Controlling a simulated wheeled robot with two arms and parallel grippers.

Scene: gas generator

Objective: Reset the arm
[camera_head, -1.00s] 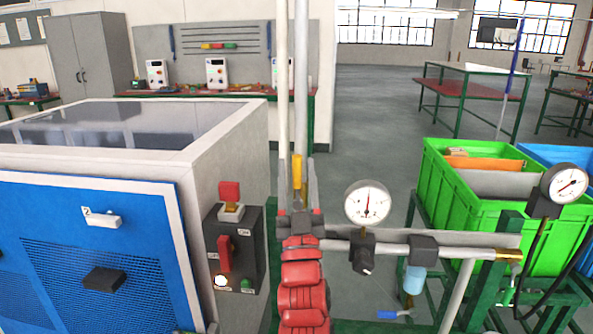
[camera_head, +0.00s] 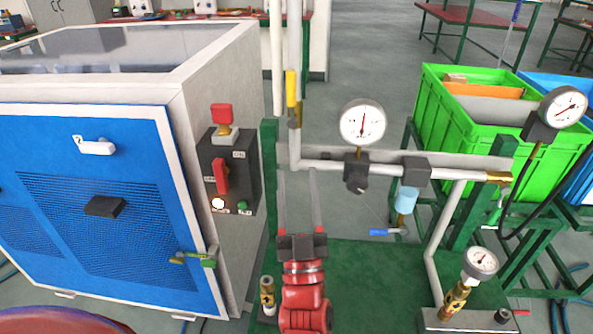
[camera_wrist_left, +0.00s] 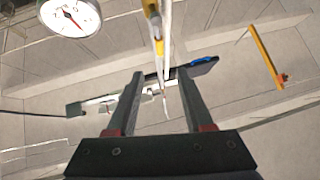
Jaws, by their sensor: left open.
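My left gripper (camera_head: 298,172) is in the lower middle of the head view, on its red arm (camera_head: 304,295). Its two grey fingers point away from me and stand apart with nothing between them. They are in front of the white pipe frame, below the yellow valve handle (camera_head: 291,88) on the upright pipe. In the left wrist view the open fingers (camera_wrist_left: 160,80) show, with the yellow handle (camera_wrist_left: 151,10) and a gauge (camera_wrist_left: 70,17) beyond them. My right gripper is not in view.
A blue-fronted generator cabinet (camera_head: 95,220) with a control box (camera_head: 229,180) stands at the left. A round gauge (camera_head: 362,122) sits on the pipe. Open floor (camera_head: 375,70) lies behind the pipes.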

